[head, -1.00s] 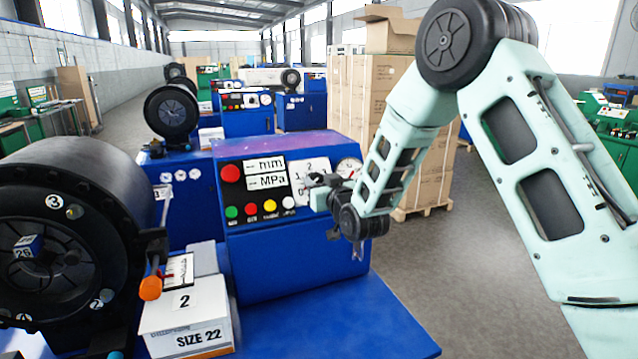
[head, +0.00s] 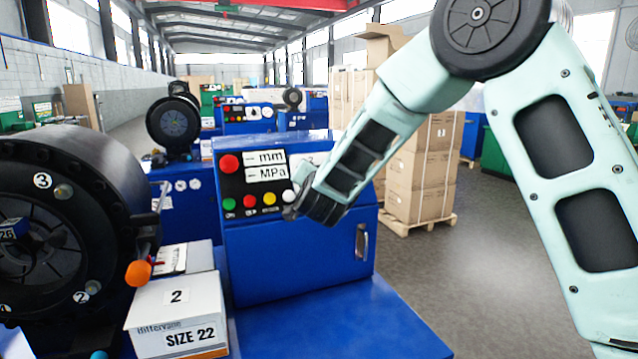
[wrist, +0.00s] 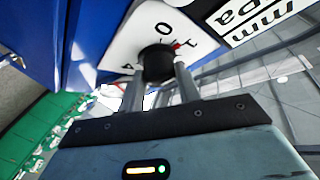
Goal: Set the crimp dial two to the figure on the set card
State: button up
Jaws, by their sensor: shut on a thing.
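The dial knob (wrist: 157,62) is round and black on a white plate (wrist: 130,42) with black figures, a 0 among them. A red mark shows at the knob's edge, beside a figure I cannot read surely. My gripper (wrist: 160,78) is shut on the dial knob, one finger on each side. In the head view my arm hides the knob and most of its plate. A white box (head: 178,312) carries a card with the figure 2 and the print SIZE 22.
The blue cabinet (head: 290,262) has a panel of coloured buttons (head: 250,201) just left of my gripper. A big black crimper head (head: 75,190) with an orange-tipped lever (head: 138,273) stands at left. Stacked cartons (head: 425,165) and open floor lie to the right.

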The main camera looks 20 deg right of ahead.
jog(key=shift+a+m+g+h, duration=0.1)
jog(key=shift+m+g+h, duration=0.3)
jog(key=shift+m, duration=0.6)
jog(key=shift+m+g+h, duration=0.3)
jog(key=shift+m+g, duration=0.1)
jog(key=shift+m, duration=0.6)
jog(key=o, duration=1)
jog(key=b+v, duration=0.3)
jog(key=v, duration=1.4)
jog(key=shift+a+r, duration=0.25)
